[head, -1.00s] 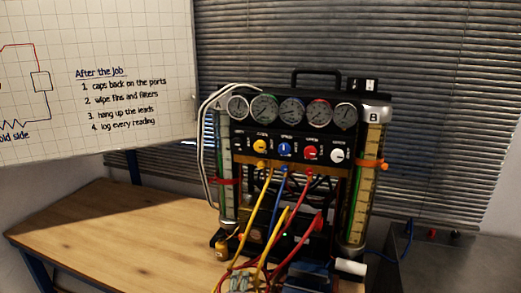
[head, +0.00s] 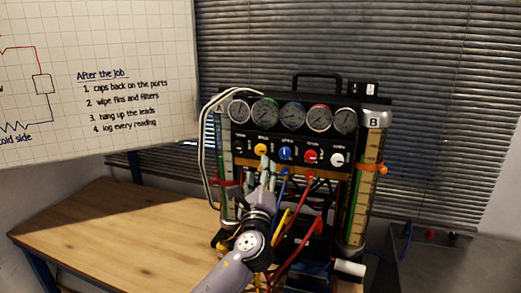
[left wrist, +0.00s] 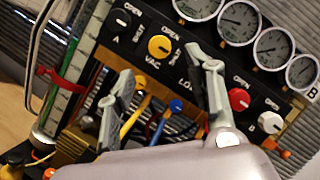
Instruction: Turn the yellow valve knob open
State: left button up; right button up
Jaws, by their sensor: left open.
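The yellow valve knob (head: 261,148) sits on the black front panel (head: 326,153) of the gauge rig, below the row of gauges. In the left wrist view the yellow knob (left wrist: 160,45) shows above the word VAC, with a mark on its face. My left gripper (head: 267,170) is just in front of and below the yellow knob. In the left wrist view my left gripper (left wrist: 161,66) is open, with one finger on each side of the knob's line and nothing between them. I see no contact with the knob. My right gripper is out of view.
The blue knob (head: 285,153), red knob (head: 310,156) and white knob (head: 337,159) are in the same row. A yellow hose (left wrist: 136,115) and a blue hose (left wrist: 163,121) hang below the panel. The wooden table (head: 110,225) is clear on the left.

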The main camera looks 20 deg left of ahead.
aim_at(260, 152)
pick_arm(q)
jog(key=p+x, duration=0.1)
jog(key=x, duration=0.7)
jog(key=shift+w+a, duration=0.1)
jog(key=shift+w, duration=0.2)
jog(key=shift+c, duration=0.2)
grip_shut()
